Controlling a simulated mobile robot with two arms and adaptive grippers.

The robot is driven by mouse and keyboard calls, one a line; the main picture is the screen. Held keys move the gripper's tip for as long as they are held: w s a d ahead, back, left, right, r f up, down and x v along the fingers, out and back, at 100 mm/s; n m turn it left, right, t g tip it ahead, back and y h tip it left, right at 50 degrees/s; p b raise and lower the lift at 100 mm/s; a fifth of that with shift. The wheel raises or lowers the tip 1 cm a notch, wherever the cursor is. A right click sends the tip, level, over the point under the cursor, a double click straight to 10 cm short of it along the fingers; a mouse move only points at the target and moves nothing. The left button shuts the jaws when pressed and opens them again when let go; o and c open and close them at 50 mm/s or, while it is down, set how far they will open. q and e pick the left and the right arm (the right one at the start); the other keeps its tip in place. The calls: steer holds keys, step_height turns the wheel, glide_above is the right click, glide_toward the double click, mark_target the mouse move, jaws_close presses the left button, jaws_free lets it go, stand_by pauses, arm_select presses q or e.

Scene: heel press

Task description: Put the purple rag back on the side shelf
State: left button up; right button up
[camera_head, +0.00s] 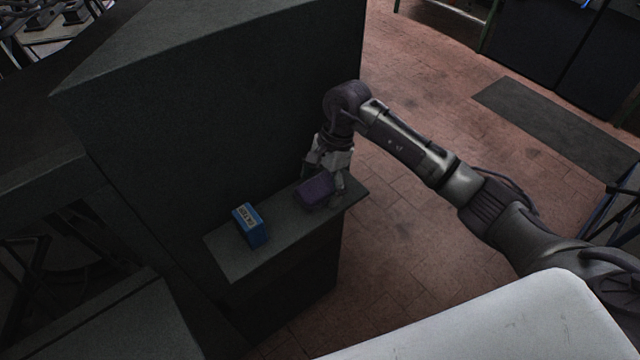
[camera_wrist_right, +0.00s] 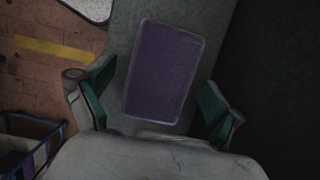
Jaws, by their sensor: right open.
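The purple rag (camera_head: 315,190), a folded block, lies on the side shelf (camera_head: 285,232) near its right end, at the side of a tall dark cabinet. In the right wrist view the rag (camera_wrist_right: 164,72) shows whole on the grey shelf top (camera_wrist_right: 213,45). My right gripper (camera_head: 325,190) is over the rag. In the right wrist view its two green-padded fingers (camera_wrist_right: 154,105) are open, one on each side of the rag's near end, with gaps between pads and rag. My left gripper is not in view.
A blue box (camera_head: 250,225) with a pale label stands on the shelf left of the rag. The tall dark cabinet (camera_head: 230,110) rises right behind the shelf. A white surface (camera_head: 500,325) fills the bottom right. Open brick-coloured floor (camera_head: 420,240) lies right of the shelf.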

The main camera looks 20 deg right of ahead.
steer(key=shift+r, duration=0.2)
steer(key=b+v, duration=0.4)
steer(key=v, duration=0.8)
steer(key=shift+b, duration=0.4)
steer(key=shift+f, duration=0.1)
